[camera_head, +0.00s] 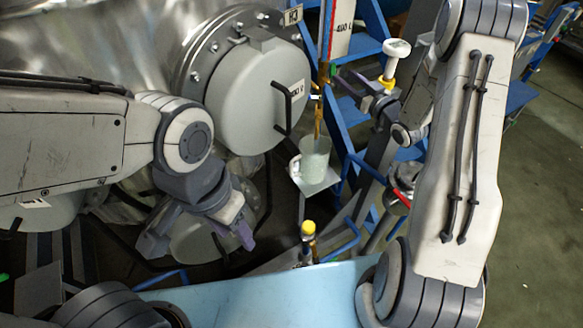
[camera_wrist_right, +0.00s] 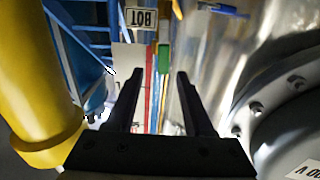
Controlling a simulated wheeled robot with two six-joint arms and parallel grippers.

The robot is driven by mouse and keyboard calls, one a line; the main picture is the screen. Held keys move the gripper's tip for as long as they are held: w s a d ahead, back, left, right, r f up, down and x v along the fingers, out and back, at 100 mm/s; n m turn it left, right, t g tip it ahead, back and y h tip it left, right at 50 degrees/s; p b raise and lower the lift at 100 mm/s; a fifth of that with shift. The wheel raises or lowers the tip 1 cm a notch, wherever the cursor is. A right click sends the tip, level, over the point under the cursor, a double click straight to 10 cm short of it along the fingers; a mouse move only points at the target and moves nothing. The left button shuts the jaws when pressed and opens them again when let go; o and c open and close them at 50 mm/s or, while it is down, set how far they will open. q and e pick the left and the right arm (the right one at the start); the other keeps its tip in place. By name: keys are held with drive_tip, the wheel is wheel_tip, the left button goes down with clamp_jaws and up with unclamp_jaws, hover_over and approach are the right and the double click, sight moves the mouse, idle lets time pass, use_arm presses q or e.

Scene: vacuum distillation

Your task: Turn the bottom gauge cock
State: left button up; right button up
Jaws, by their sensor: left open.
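The sight gauge (camera_head: 328,40) is an upright strip with red and blue edges, beside the round vessel flange in the head view. A small pale fitting (camera_head: 315,97) sits near its lower end, above a brown pipe; I cannot tell for sure that it is the bottom cock. My right gripper (camera_head: 337,80) is just right of the fitting. In the right wrist view its fingers (camera_wrist_right: 158,85) are apart, with the gauge strips and a green piece (camera_wrist_right: 164,57) in line with the gap. Contact cannot be told. My left gripper (camera_head: 240,228) is open and empty, low at left.
A beaker (camera_head: 315,160) stands on a small plate below the pipe. A white knob with yellow collar (camera_head: 389,75) is close to my right wrist. A yellow-capped fitting (camera_head: 308,229) stands lower down. The flange cover (camera_head: 255,100) with its black handle is left of the gauge.

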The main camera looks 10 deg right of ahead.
drive_tip(key=s+a+g+h, duration=0.1)
drive_tip(key=s+a+g, duration=0.3)
drive_tip(key=s, duration=0.5)
drive_tip(key=s+a+r+g+h, duration=0.1)
drive_tip(key=s+a+g+h, duration=0.1)
drive_tip(key=s+a+g, duration=0.3)
drive_tip(key=s+a+n+g+h+p, duration=0.1)
drive_tip(key=s+a+g, duration=0.4)
drive_tip(key=s+a, duration=0.6)
drive_tip(key=shift+s+a+r+h, duration=0.2)
drive_tip(key=shift+s+r+h, duration=0.25)
drive_tip(key=shift+s, duration=1.75)
drive_tip(key=shift+f, duration=0.1)
